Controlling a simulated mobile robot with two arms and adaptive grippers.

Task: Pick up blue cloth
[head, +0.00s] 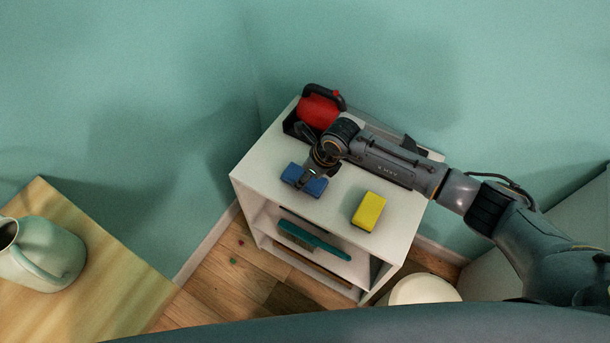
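The blue cloth (291,173), a small folded-looking block, lies on the top of the white shelf unit (262,170), near its left front edge. My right gripper (309,180) reaches in from the right and points down at the cloth. Its fingers overlap the middle of the cloth and hide part of it. Whether they are closed on it, touching it or just above it cannot be told. My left gripper is not in view.
A yellow sponge (369,211) lies right of the cloth. A red container with a black handle (318,111) stands in a dark tray behind. A teal brush (312,240) is on the lower shelf. A jug (45,254) stands on the wooden table (110,285). A white bin (424,290) stands lower right.

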